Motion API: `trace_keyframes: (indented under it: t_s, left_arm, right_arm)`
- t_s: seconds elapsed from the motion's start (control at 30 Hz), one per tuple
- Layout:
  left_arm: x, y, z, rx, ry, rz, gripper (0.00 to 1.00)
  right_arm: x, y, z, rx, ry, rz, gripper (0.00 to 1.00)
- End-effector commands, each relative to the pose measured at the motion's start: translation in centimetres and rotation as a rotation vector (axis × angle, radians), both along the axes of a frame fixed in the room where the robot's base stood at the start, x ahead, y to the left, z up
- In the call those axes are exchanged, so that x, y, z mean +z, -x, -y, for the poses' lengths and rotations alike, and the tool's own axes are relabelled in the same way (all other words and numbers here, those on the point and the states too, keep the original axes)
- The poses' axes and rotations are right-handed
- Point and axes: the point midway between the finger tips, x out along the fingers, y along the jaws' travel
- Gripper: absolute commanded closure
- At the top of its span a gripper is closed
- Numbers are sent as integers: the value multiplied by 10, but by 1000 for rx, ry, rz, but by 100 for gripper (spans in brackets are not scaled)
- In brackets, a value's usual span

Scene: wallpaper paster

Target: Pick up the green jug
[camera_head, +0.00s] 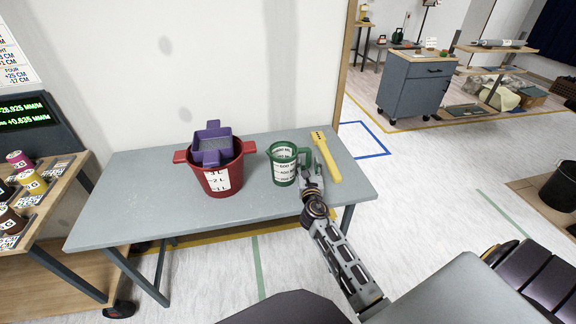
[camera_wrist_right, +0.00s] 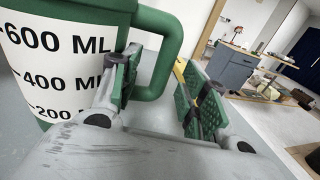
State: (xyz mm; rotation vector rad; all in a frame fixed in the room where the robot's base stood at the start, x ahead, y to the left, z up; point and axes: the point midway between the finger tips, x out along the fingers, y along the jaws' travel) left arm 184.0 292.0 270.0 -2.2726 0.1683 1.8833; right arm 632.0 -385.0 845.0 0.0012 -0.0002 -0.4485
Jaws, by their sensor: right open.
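The green jug (camera_head: 284,165) stands upright on the grey table (camera_head: 130,190). It has a white band with millilitre marks and a handle on its right side. My right gripper (camera_head: 311,172) is at the handle side of the jug. In the right wrist view the jug (camera_wrist_right: 62,70) fills the left side, and my right gripper (camera_wrist_right: 155,95) is open, with one finger near the jug wall and the other to the right. The handle rises behind and between the fingers; whether they touch it I cannot tell. My left gripper is not in view.
A red bucket (camera_head: 217,182) with a purple container (camera_head: 212,145) in it stands left of the jug. A yellow tool (camera_head: 326,158) lies just right of my right gripper. The table's front left is clear. A shelf with small jars (camera_head: 32,182) is at far left.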

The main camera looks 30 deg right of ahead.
Motion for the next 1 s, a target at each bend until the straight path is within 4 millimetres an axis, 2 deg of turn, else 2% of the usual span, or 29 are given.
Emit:
trace_keyframes:
  t_s: [0.43, 1.0]
  left_arm:
    - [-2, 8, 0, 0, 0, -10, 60]
    - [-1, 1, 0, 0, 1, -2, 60]
  right_arm:
    - [2, -30, 19, -1, 0, 1, 56]
    - [1, -32, 20, -1, 1, 0, 57]
